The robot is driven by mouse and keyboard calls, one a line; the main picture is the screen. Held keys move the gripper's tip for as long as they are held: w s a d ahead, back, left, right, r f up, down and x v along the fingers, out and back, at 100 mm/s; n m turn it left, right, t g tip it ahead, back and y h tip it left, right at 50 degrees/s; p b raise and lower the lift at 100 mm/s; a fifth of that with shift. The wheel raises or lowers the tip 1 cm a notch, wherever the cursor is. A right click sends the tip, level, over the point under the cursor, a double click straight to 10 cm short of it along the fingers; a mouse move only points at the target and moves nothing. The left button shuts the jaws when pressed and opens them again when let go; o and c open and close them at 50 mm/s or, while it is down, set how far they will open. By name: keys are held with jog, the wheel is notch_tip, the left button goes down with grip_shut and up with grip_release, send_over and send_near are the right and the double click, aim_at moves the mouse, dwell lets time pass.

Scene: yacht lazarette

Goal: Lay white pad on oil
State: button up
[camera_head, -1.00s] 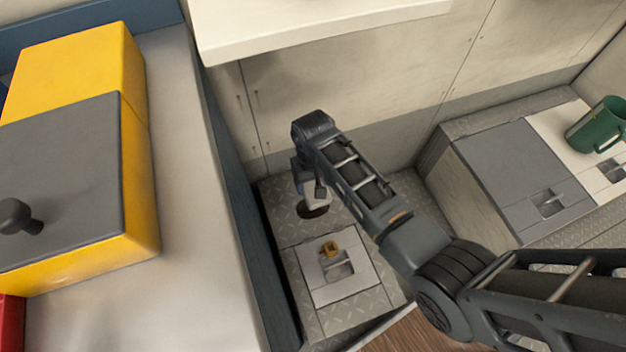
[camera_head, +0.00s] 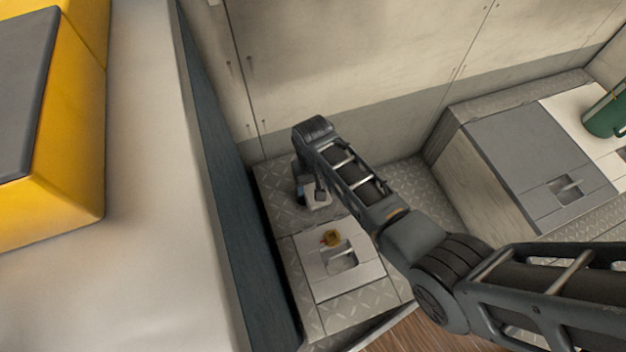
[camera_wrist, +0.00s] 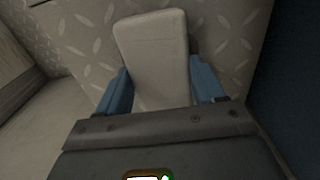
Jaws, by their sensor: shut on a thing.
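The white pad (camera_wrist: 153,45) is between the two blue fingers of my gripper (camera_wrist: 162,88), low over the diamond-plate floor in the wrist view. In the head view the pad (camera_head: 318,201) shows as a small pale patch under my gripper (camera_head: 311,190), at the back of the left plate step. The pad looks flat and at or very near the plate; I cannot tell whether it touches.
A blue wall (camera_head: 226,190) stands close on the left. A grey hatch (camera_head: 540,150) and green mug (camera_head: 606,112) are at right.

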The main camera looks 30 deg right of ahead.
jog(key=shift+f, duration=0.6)
jog(key=shift+f, duration=0.25)
jog(key=o, duration=1.1)
jog(key=shift+o, duration=0.2)
notch_tip(320, 180, up, 8)
jog(key=p, duration=0.3)
jog(key=shift+f, duration=0.1)
